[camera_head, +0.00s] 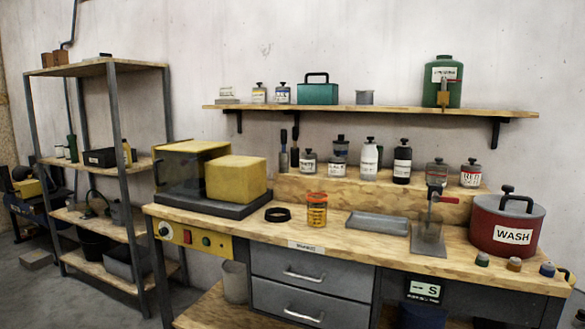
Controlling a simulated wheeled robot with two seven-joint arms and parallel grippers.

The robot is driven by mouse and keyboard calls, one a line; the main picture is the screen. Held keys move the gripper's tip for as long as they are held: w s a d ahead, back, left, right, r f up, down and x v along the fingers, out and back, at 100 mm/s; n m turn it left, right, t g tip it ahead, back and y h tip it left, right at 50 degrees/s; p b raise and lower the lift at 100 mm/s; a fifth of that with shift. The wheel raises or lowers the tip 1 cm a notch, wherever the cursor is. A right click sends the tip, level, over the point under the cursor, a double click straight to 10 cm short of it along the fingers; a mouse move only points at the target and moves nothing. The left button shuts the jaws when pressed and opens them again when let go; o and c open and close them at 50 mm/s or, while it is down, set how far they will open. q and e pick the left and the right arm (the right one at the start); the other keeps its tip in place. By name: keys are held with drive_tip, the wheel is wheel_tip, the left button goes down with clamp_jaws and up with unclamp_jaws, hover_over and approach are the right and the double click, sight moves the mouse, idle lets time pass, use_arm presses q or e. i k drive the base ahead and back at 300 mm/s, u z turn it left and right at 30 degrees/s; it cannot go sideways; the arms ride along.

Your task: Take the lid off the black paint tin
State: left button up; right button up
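Neither of my grippers shows in the head view. I cannot tell for certain which container is the black paint tin. A black bottle with a white label and black cap (402,164) stands upright on the wooden riser at the back of the bench, beside a white one (370,158). Several smaller labelled containers with dark tops stand on the same riser, including a grey one (308,161) and a red-labelled one (470,174). A low black ring-shaped item (278,214) lies on the bench left of an orange jar (316,210). Small print is unreadable.
A wooden workbench (350,245) fills the middle. It holds a yellow block-like machine (235,178), a grey tray (377,223), a red-handled press (428,235) and a red WASH pot (508,222). A wall shelf (380,110) hangs above. A shelving rack (100,68) stands left.

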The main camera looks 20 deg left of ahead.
sight(338, 156)
drive_tip(key=u, duration=1.85)
drive_tip(key=i, duration=1.45)
drive_tip(key=z, duration=2.05)
